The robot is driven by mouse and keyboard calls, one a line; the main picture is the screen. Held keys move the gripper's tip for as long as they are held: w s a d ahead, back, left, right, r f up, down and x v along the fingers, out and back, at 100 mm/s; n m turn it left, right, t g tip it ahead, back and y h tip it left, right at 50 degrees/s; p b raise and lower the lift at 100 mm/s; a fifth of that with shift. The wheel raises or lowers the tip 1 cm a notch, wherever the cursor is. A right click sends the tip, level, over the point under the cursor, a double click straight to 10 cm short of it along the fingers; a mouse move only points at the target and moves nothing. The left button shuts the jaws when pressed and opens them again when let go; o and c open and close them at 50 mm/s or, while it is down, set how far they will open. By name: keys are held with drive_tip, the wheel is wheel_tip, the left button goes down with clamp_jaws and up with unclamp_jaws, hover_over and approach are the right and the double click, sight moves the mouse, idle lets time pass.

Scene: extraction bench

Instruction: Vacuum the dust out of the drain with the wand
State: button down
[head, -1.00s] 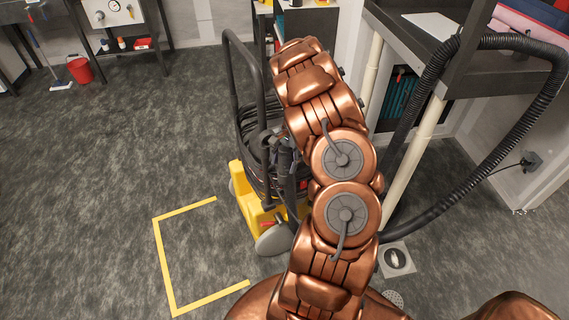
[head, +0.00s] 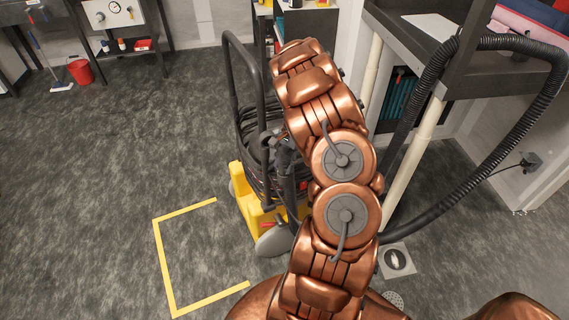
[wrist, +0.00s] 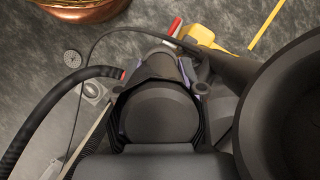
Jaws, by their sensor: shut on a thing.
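The drain (head: 397,262) looks like a pale square plate with a round centre in the floor, right of my arm. It also shows at the left in the wrist view (wrist: 93,91). A grey perforated disc (head: 393,299) lies near it. In the wrist view my gripper (wrist: 160,80) is shut on a dark grey tube (wrist: 160,66), which looks like the wand. My fingers hide much of it, and its tip is not clear. My arm hides the gripper in the head view. The gripper is above the floor beside the vacuum, apart from the drain.
The vacuum cart, with a yellow base (head: 254,203) and dark handle frame (head: 229,75), stands behind my arm. A black ribbed hose (head: 522,132) loops over the bench (head: 446,82) at right. Yellow floor tape (head: 164,262) marks clear floor at left. A red bucket (head: 80,71) stands far left.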

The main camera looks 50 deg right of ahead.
sight(284, 148)
drive_tip(key=shift+s+a+f+g, duration=0.3)
drive_tip(key=shift+s+a+f, duration=0.15)
drive_tip(key=shift+a, duration=0.1)
drive_tip(key=shift+w+a+p+v, duration=0.15)
drive_tip(key=shift+p+v, duration=0.05)
drive_tip(key=shift+v, duration=0.8)
drive_tip(key=shift+w+a+p+v, duration=0.15)
drive_tip(key=shift+a+v, duration=0.05)
drive_tip(key=shift+v, duration=0.8)
drive_tip(key=shift+r, duration=0.3)
drive_tip(key=shift+r, duration=1.35)
drive_tip(key=shift+d+r, duration=0.1)
drive_tip(key=shift+r, duration=0.1)
